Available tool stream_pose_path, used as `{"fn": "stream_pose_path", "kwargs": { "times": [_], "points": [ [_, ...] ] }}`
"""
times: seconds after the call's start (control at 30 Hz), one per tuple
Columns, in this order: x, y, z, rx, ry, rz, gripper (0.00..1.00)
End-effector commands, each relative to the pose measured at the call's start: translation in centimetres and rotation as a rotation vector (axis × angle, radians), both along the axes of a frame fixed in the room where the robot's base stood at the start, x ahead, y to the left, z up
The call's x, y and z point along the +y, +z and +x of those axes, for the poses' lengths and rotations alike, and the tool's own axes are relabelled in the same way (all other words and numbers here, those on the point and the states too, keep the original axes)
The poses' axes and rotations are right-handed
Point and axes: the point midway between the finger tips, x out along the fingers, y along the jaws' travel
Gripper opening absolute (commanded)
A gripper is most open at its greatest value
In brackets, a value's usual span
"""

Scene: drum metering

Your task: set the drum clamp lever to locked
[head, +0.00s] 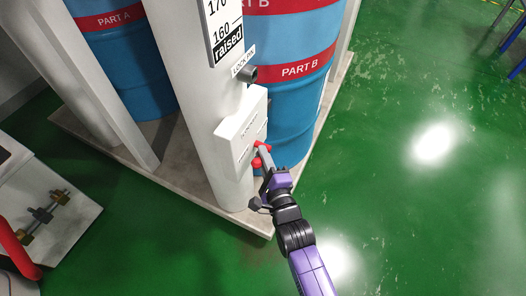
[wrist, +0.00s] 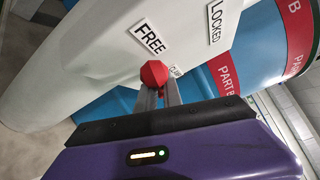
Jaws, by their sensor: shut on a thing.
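The drum clamp lever's red knob (wrist: 155,74) shows in the wrist view between the tips of my gripper (wrist: 158,92), which is shut on it. The knob lies just below the FREE label (wrist: 152,38), nearer to it than to the LOCKED label (wrist: 216,22). The lever's shaft is hidden. In the head view, my gripper (head: 265,160) is at the lower right of the white clamp housing (head: 240,135), with red of the lever (head: 262,147) showing at its tip. The labels on the housing are too small to read there.
A white column (head: 190,90) carries the housing, a LOCK PIN label and a dark pin (head: 248,74). Blue drums marked PART A (head: 120,60) and PART B (head: 290,100) stand on a pale base close by. Green floor (head: 420,200) at right is clear.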

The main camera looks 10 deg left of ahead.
Motion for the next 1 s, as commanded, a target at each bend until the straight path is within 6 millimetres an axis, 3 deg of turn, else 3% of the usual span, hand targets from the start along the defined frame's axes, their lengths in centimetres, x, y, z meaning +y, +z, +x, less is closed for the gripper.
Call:
{"fn": "stream_pose_path", "kwargs": {
  "times": [0.03, 0.47, 1.0],
  "points": [
    [0.8, 0.8, -0.3, 0.015, 0.012, 0.008, 0.00],
    [0.8, 2.1, 0.0, 0.226, 0.015, 0.086, 0.00],
    [0.4, 4.0, 1.6, 0.696, 0.016, 0.258, 0.00]
  ]
}}
